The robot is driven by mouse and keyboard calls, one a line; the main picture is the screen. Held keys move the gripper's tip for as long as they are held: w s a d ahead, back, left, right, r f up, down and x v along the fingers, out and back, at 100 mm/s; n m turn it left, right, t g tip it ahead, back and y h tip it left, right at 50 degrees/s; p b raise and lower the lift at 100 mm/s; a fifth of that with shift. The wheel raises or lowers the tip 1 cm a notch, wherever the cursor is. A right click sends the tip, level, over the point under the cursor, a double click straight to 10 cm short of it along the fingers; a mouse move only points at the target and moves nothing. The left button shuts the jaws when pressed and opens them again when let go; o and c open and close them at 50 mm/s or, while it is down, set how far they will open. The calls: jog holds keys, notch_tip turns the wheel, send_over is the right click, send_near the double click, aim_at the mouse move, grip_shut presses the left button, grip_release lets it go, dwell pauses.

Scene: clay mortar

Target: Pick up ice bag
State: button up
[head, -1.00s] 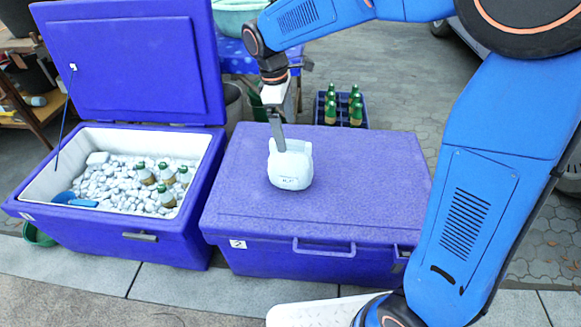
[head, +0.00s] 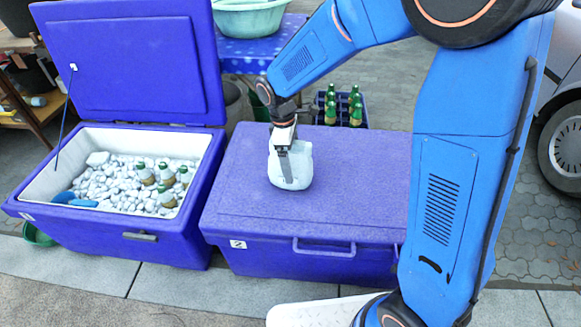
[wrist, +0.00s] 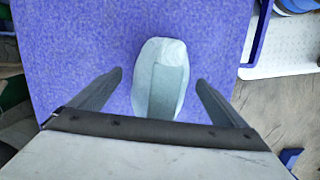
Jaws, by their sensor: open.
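The ice bag (head: 301,165) is a pale, whitish bag standing on the closed lid of the right purple cooler (head: 365,205). My gripper (head: 287,180) is down at the bag, and one finger shows in front of it in the head view. In the wrist view the bag (wrist: 159,80) lies between and ahead of the two open fingers of my gripper (wrist: 160,85), with a gap on each side. The bag's top is partly hidden by my gripper in the head view.
An open purple cooler (head: 168,235) with ice and several bottles stands at the left, its lid raised. A crate of green bottles (head: 343,108) stands behind the closed cooler. A table with a green basin (head: 250,18) is at the back. The lid around the bag is clear.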

jog(key=shift+f, duration=0.6)
